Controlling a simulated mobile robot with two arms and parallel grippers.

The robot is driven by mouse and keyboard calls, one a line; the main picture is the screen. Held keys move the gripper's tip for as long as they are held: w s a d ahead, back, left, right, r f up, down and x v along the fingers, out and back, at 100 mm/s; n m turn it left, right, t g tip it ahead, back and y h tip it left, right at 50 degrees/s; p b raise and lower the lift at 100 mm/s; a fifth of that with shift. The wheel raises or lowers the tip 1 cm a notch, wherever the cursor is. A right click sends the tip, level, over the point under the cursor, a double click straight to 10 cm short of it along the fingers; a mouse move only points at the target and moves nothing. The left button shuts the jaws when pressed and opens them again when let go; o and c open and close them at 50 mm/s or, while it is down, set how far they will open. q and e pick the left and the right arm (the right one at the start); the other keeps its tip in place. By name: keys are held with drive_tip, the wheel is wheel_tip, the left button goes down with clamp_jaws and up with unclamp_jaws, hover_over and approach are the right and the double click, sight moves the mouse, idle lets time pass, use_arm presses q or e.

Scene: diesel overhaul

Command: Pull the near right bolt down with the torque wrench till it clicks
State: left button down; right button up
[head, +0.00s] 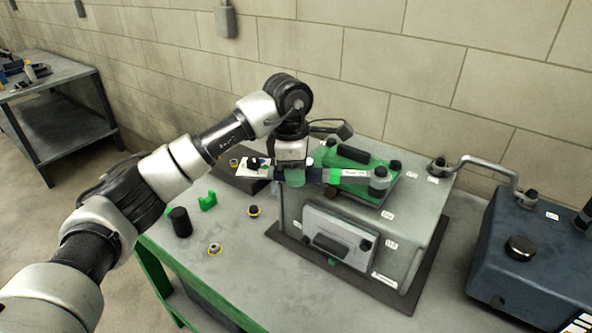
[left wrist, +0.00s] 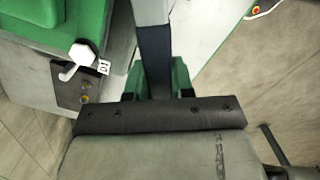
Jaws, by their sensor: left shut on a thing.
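My left gripper (head: 291,177) is shut on the torque wrench (head: 348,176), around its handle. The wrench lies about level across the near side of the green cover (head: 345,158) on top of the grey engine block (head: 420,200). The wrench's round grey head is at the cover's near right corner and hides the near right bolt; whether it is fully seated, I cannot tell. A dark far right bolt (head: 395,167) shows behind it. In the left wrist view the wrench (left wrist: 154,55) runs between my green fingers (left wrist: 157,85). My right gripper is not in view.
A grey side plate (head: 322,228) with a dark handle is on the block's front. A curved pipe (head: 485,160) leads to a blue housing (head: 535,255) at right.

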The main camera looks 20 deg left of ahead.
use_arm(q)
drive_tip(key=shift+w+a+r, duration=0.15)
drive_tip(key=shift+w+a, duration=0.05)
drive_tip(key=shift+w, duration=0.25)
idle(0.7)
drive_tip(key=shift+w, duration=0.25)
drive_tip(key=shift+w, duration=0.1)
drive_tip(key=shift+w+a+m, duration=0.1)
drive_tip(key=shift+w+m, duration=0.2)
drive_tip(key=shift+w, duration=0.1)
drive_tip(key=shift+w+r, duration=0.1)
drive_tip(key=shift+w, duration=0.05)
drive_tip(key=shift+w+m, duration=0.3)
drive_tip(key=shift+w, duration=0.05)
idle(0.5)
